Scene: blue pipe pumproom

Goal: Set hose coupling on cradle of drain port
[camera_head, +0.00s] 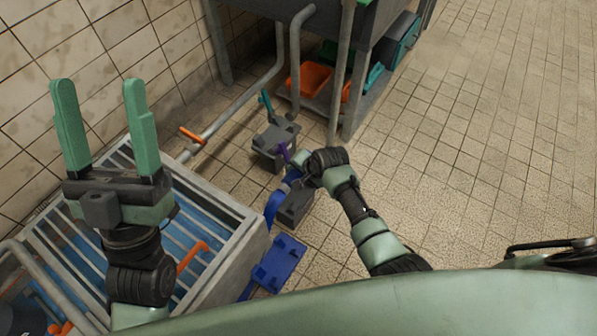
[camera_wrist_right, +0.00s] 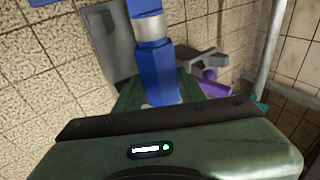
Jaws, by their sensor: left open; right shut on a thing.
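My right gripper (camera_head: 297,163) is shut on the blue hose coupling (camera_wrist_right: 154,72), which has a silver band in the right wrist view. Blue hose (camera_head: 273,206) hangs below that gripper in the head view. A dark grey fixture (camera_head: 268,146) with a teal upright handle stands on the floor just beyond it; it appears to be the drain port. A purple part (camera_wrist_right: 212,86) shows beside the coupling in the right wrist view. The coupling looks apart from the purple part; I cannot make out the cradle clearly. My left gripper (camera_head: 98,95) is open, empty and raised at the left.
A grey slatted frame (camera_head: 222,222) over blue stands at the left, below my left gripper. A dark grey box (camera_head: 296,207) and a blue flat piece (camera_head: 279,262) lie near the hose. A grey pipe (camera_head: 240,101) runs along the wall. Tiled floor at right is clear.

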